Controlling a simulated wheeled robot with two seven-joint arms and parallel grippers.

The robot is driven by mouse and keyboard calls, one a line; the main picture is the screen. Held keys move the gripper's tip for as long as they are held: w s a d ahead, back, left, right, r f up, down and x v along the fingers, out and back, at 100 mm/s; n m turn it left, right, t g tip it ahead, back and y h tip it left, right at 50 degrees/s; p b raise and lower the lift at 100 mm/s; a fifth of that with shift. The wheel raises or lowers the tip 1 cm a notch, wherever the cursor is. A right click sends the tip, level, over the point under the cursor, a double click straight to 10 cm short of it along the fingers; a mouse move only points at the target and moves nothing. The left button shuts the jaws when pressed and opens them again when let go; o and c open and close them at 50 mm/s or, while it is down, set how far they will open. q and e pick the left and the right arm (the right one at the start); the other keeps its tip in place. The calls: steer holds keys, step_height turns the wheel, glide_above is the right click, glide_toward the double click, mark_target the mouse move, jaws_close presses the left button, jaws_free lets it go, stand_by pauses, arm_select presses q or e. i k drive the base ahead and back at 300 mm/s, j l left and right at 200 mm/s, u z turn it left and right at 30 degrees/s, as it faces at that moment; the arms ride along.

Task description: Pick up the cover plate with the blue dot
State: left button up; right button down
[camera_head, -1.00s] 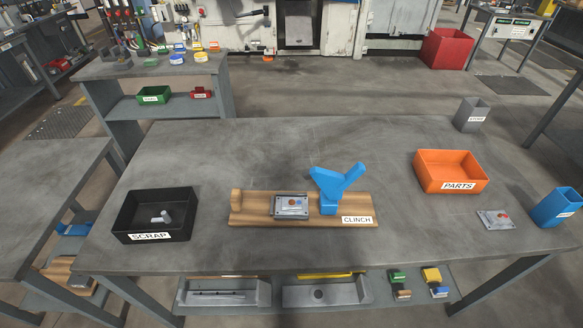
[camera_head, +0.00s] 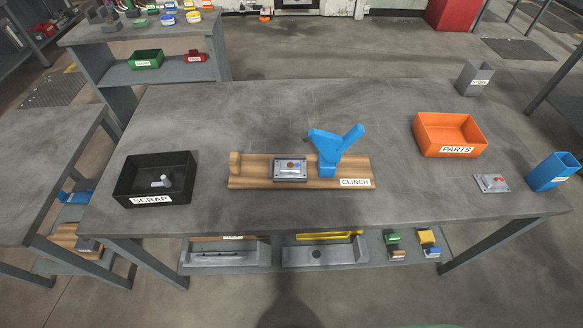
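A grey metal plate (camera_head: 291,176) with a small orange-red dot sits on the wooden CLINCH fixture (camera_head: 250,181), left of its blue lever clamp (camera_head: 328,160). A second grey plate (camera_head: 491,183) with a red dot lies on the table at the right, between the orange PARTS bin and a blue bin. I cannot make out a clear blue dot on either plate; they are small in view. Neither of my grippers shows in the head view.
The table (camera_head: 230,115) also bears a black SCRAP bin (camera_head: 130,188) with a grey piece inside, the orange PARTS bin (camera_head: 430,142), a grey bin (camera_head: 470,78) and the blue bin (camera_head: 545,172). The table's back middle is clear. A lower shelf (camera_head: 275,258) holds grey blocks and small coloured parts.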

mark_target(283, 169)
steer(key=j+z, duration=0.15)
steer(key=j, duration=1.3)
steer(key=i, duration=0.05)
